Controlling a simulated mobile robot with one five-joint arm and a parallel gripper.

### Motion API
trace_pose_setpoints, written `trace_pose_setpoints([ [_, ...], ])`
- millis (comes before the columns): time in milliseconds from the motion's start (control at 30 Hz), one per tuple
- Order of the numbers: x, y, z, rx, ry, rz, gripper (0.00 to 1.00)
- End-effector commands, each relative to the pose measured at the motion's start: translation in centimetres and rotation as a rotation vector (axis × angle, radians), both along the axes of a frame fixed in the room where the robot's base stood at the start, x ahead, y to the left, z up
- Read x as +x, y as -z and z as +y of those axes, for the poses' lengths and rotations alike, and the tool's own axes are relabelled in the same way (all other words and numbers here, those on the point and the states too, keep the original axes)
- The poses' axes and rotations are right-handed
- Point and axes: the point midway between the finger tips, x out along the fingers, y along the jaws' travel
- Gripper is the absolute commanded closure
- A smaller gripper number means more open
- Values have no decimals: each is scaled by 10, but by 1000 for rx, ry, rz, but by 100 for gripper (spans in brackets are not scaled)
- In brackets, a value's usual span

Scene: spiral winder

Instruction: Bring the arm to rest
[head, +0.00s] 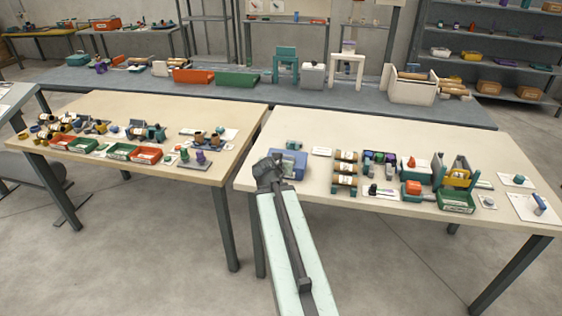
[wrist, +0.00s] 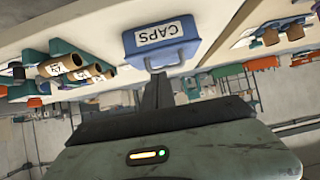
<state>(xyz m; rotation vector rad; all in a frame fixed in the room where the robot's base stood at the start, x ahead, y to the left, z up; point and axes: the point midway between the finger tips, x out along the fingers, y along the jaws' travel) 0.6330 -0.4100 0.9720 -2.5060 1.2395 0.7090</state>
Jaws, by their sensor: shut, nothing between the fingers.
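My arm reaches up from the bottom of the head view. My gripper (head: 272,162) is at its far end, over the left front part of the right table (head: 300,125). In the wrist view my gripper (wrist: 158,84) is shut, with nothing between its fingers. Its tips point toward a blue bin labelled CAPS (wrist: 160,52). In the head view this blue bin (head: 291,164) stands just right of the gripper, partly hidden by it. I cannot tell whether the gripper touches the bin.
The right table holds several labelled rolls (head: 345,168), a green bin (head: 456,201) and small parts. The left table (head: 150,105) holds red bins (head: 145,155) and rolls. A gap separates the tables. A long grey bench (head: 330,98) stands behind. Bare floor lies in front.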

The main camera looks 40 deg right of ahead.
Motion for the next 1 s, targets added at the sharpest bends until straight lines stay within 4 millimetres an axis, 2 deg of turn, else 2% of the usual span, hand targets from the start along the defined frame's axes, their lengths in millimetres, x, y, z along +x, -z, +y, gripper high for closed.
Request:
trace_pose_setpoints([
  [233, -1, 0, -2, 0, 3, 1, 100],
  [267, 2, 0, 1, 0, -4, 0, 100],
  [333, 15, -1, 21, 0, -38, 0, 100],
  [367, 25, -1, 36, -1, -62, 0, 100],
  [467, 61, 1, 104, 17, -166, -5, 100],
  [500, 72, 6, 138, 48, -204, 6, 100],
  [567, 80, 20, 189, 101, -260, 55, 100],
  [600, 80, 31, 223, 137, -299, 108, 100],
  [633, 78, 40, 248, 164, -330, 156, 100],
  [700, 65, 62, 303, 227, -413, 291, 100],
  [767, 45, 79, 345, 280, -492, 422, 100],
  [800, 30, 89, 368, 314, -547, 512, 100],
  [900, -16, 105, 401, 406, -678, 733, 100],
  [1000, -49, 110, 415, 463, -792, 886, 100],
])
